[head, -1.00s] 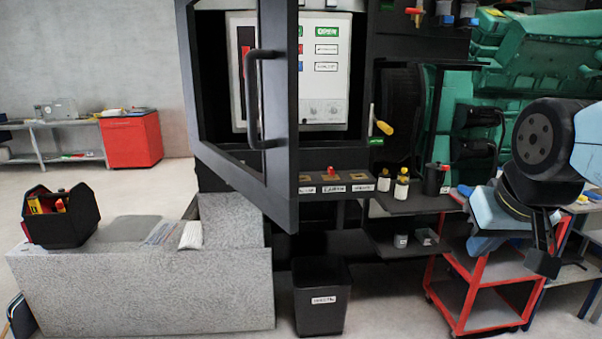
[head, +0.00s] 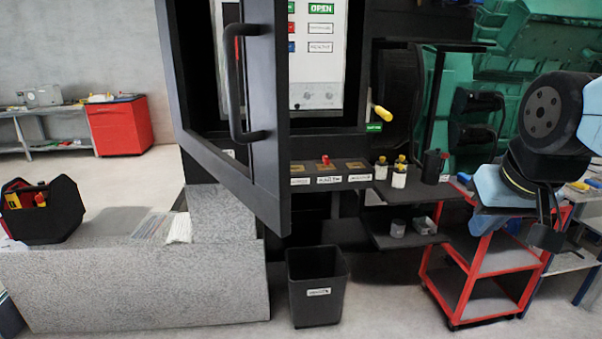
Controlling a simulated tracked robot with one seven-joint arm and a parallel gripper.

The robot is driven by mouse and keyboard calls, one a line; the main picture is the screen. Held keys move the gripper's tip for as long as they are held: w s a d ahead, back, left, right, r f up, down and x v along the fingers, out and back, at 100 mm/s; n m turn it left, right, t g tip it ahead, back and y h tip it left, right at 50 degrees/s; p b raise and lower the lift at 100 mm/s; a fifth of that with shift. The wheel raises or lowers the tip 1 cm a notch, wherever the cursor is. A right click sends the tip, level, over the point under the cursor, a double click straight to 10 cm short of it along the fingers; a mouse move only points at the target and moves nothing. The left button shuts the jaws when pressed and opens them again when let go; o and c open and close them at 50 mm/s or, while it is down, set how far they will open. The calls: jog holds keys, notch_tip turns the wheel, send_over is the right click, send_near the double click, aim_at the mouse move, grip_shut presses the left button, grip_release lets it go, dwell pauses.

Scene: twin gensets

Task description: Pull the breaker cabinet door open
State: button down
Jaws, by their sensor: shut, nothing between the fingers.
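My gripper (head: 546,225) hangs at the right, well away from the door and handle, in front of the red cart. It is shut and empty, with nothing touching it.
A granite block (head: 135,290) with a black tool caddy (head: 45,210) stands at the lower left. A black bin (head: 318,288) stands below the cabinet. Shelves with bottles (head: 398,178) and a red cart (head: 480,285) lie to the right.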

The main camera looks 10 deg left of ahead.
jog(key=w+a+r+n+g+y, duration=0.35)
jog(key=w+a+r+g, duration=0.2)
jog(key=w+a, duration=0.45)
jog(key=w+a+r+n+g+y, duration=0.35)
jog(key=w+a+n+g, duration=0.35)
jog(key=a, duration=0.5)
jog(key=s+a+f+m, duration=0.2)
jog(key=s+a+f, duration=0.4)
jog(key=s+a, duration=0.1)
jog(key=shift+a+f+t, duration=0.35)
jog(key=shift+a, duration=0.4)
jog(key=shift+s, duration=0.1)
